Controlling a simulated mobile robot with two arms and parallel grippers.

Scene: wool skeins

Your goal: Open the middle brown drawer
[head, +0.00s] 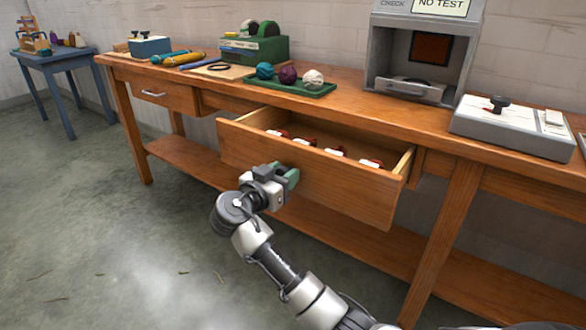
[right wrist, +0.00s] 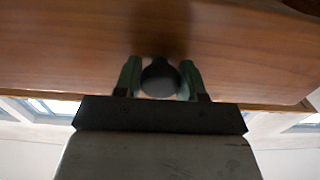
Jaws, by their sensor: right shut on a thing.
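The middle brown drawer (head: 340,190) is pulled out of the long wooden bench in the head view, with its inside showing. Several red-and-white items (head: 335,151) lie in it in a row. My right gripper (head: 284,177) is at the drawer's front face, left of its middle. In the right wrist view, its green fingers (right wrist: 160,80) are shut on a dark round knob (right wrist: 159,77) on the drawer front. In the head view the gripper hides the knob. My left gripper is in neither view.
The wooden bench (head: 440,125) carries a green tray (head: 292,86) with wool balls, a grey machine (head: 420,55) and a switch box (head: 512,125). A smaller drawer (head: 160,93) at the left is closed.

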